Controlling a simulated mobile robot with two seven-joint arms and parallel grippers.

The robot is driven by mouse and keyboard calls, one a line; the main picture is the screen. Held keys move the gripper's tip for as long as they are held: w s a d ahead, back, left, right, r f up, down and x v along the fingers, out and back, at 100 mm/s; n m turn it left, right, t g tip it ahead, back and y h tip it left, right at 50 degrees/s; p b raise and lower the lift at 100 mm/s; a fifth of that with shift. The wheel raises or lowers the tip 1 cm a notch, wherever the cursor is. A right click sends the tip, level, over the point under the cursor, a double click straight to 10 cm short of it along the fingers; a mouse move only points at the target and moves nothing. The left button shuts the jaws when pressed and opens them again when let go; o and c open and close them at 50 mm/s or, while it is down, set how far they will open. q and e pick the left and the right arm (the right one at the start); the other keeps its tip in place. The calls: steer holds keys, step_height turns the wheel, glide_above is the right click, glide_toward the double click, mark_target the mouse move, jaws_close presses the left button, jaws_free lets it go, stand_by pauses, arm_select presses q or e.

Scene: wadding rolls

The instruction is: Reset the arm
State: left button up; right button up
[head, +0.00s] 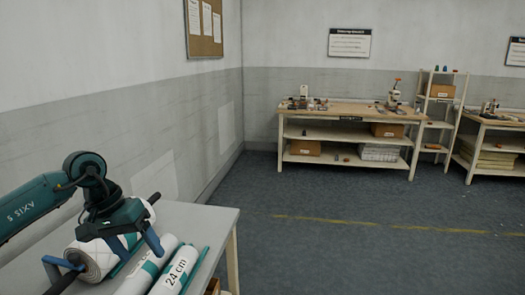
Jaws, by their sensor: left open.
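My left gripper (136,250) hangs at the lower left with its blue fingers spread apart, over the near table (210,222). A white quilted wadding roll (97,258) lies under and behind the gripper, partly hidden by it. I cannot tell whether the fingers touch it. A slimmer white roll with a teal band (150,268) lies to the right of the gripper. Another white roll marked "24 cm" (175,272) lies beside that one, cut off by the bottom edge. My right gripper is out of view.
A wooden workbench (345,107) with shelves and boxes stands across the room. A shelf rack (440,108) and a second bench (500,124) are to its right. The dark floor (340,200) between is clear. A wall borders the near table's left.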

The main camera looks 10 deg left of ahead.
arm_select(q)
steer(key=s+d+n+h, duration=0.1)
steer(key=d+n+h, duration=0.55)
steer(key=d, duration=1.25)
steer(key=d+r+n+t+h, duration=0.5)
steer(key=r+n+t+h, duration=0.45)
steer(key=n, duration=0.85)
steer(key=s+a+f+n+t+y, duration=0.2)
steer(key=a+f+n+y, duration=0.65)
steer(key=n, duration=0.85)
steer(key=s+a+f+n+t+y, duration=0.2)
steer(key=a+f+n+y, duration=0.3)
steer(key=f+n+y, duration=0.9)
steer(key=s+f+n+g+h, duration=0.1)
steer(key=s+f+n+g, duration=0.3)
steer(key=s, duration=0.3)
steer(key=s+a+f+n+g+h, duration=0.1)
steer(key=s+n+g, duration=0.3)
steer(key=s+n, duration=0.2)
steer(key=s+f+n+g+h, duration=0.1)
steer(key=s+f+n+g, duration=0.2)
steer(key=s+n, duration=0.3)
steer(key=w+d+f+m+t+h+p, duration=0.2)
steer(key=w+d+f+t+h+p, duration=0.1)
steer(key=w+d+t, duration=0.2)
steer(key=shift+w+d+f+t, duration=0.25)
steer(key=shift+d+t, duration=0.35)
steer(key=shift+t, duration=0.35)
